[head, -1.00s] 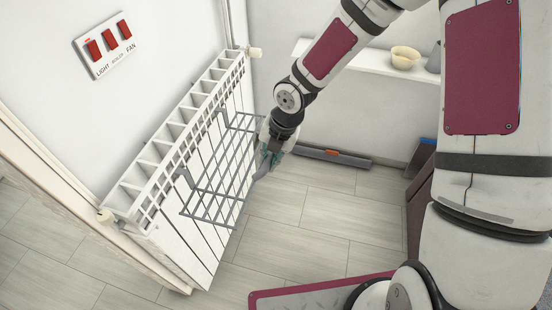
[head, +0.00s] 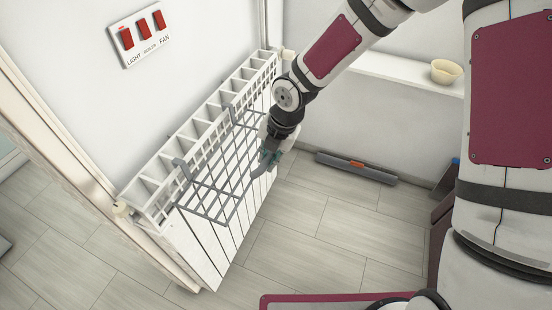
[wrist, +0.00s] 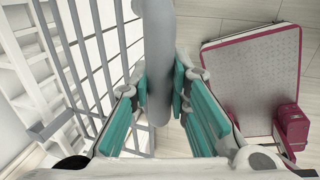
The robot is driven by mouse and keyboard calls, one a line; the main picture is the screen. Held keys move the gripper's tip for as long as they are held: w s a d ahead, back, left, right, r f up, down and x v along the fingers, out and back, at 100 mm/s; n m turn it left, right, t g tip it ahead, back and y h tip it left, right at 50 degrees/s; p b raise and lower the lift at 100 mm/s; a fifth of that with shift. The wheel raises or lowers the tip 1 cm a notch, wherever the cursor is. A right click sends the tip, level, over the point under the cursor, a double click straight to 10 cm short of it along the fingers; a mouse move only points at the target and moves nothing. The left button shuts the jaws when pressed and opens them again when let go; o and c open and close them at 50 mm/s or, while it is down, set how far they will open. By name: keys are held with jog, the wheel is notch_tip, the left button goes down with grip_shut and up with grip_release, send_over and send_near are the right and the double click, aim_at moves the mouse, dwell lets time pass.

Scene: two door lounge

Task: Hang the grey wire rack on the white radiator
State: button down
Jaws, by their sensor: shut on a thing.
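The grey wire rack (head: 217,203) is held level in front of the white radiator (head: 222,251), close to its top. Its two hooks reach to the radiator's top grille, one near the middle and one farther along. I cannot tell whether the hooks rest on the radiator. My gripper (head: 268,163) is at the rack's outer right side, and in the wrist view my gripper (wrist: 161,85) is shut on a thick grey bar of the rack (wrist: 160,60). The rack's wires and one hook show left of the fingers in the wrist view, with the radiator beyond.
A switch panel (head: 140,36) is on the wall above the radiator. Valve knobs (head: 122,208) stick out at its ends. A grey bar with an orange part (head: 356,167) lies on the floor by the far wall. A bowl (head: 446,72) stands on a ledge.

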jog(key=shift+w+a+b, duration=0.2)
jog(key=shift+w+a, duration=0.05)
jog(key=shift+a, duration=0.2)
jog(key=shift+w+a+b, duration=0.15)
jog(key=shift+w+a, duration=0.05)
jog(key=shift+a, duration=0.25)
jog(key=shift+f+b, duration=0.8)
jog(key=shift+f, duration=0.85)
jog(key=shift+s, duration=0.1)
jog(key=c, duration=1.4)
grip_release()
jog(key=shift+c, duration=0.2)
